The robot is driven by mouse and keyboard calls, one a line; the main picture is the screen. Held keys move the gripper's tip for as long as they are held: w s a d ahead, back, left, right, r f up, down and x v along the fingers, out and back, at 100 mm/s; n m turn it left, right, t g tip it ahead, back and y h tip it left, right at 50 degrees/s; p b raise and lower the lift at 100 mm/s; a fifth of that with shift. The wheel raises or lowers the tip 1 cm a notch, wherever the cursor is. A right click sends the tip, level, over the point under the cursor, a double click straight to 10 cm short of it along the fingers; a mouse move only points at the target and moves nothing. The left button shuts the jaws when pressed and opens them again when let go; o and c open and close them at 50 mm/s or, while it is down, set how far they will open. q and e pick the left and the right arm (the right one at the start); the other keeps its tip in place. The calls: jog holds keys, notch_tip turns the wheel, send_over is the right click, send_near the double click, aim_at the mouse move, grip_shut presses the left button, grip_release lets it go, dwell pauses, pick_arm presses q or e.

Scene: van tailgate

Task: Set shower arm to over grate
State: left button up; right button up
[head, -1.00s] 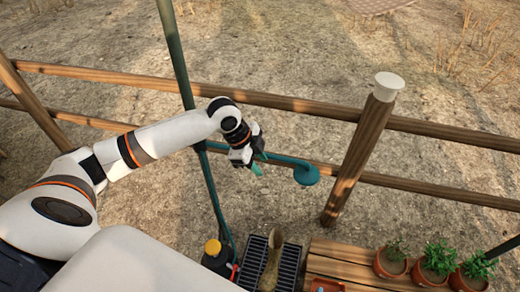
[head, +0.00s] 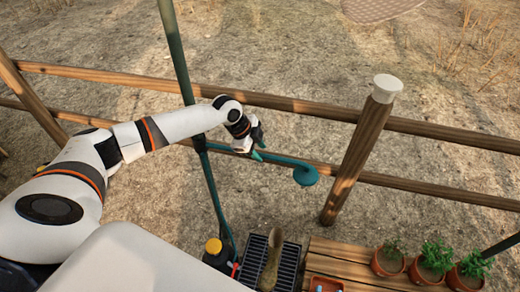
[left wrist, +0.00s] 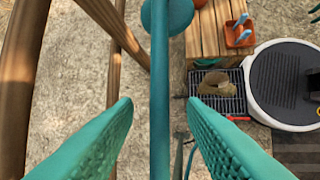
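The teal shower arm (head: 285,160) reaches out from a tall green pole (head: 177,50) and ends in a round shower head (head: 306,174). The grate (head: 289,268) is a dark slatted panel on the ground, below and nearer than the shower head. My left gripper (head: 259,154) is at the shower arm, between pole and head. In the left wrist view, its teal fingers are spread, with the shower arm (left wrist: 160,100) running between them and a gap visible on each side. The grate (left wrist: 236,106) shows there right of the shower arm. My right gripper is out of view.
A brown object (head: 271,264), perhaps a boot, stands on the grate. A bottle with a yellow-orange cap (head: 213,246) is left of it. A wooden platform (head: 345,262) holds several potted plants (head: 437,258) and an orange tray (head: 325,284). A wooden fence (head: 358,160) runs behind.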

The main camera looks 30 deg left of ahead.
pick_arm(q)
jog(key=shift+w+d+f, duration=0.2)
jog(key=shift+f, duration=0.45)
grip_shut()
jog(key=shift+s, duration=0.1)
jog(key=shift+s+d+m, duration=0.1)
jog(key=shift+s+m, duration=0.2)
jog(key=shift+s, duration=0.15)
jog(key=s+a+m+g+h, duration=0.1)
jog(key=s+m+g, duration=0.1)
jog(key=s+m, duration=0.4)
jog(key=shift+s+g+p, duration=0.4)
jog(key=shift+s+p, duration=0.05)
jog(key=shift+s, duration=2.15)
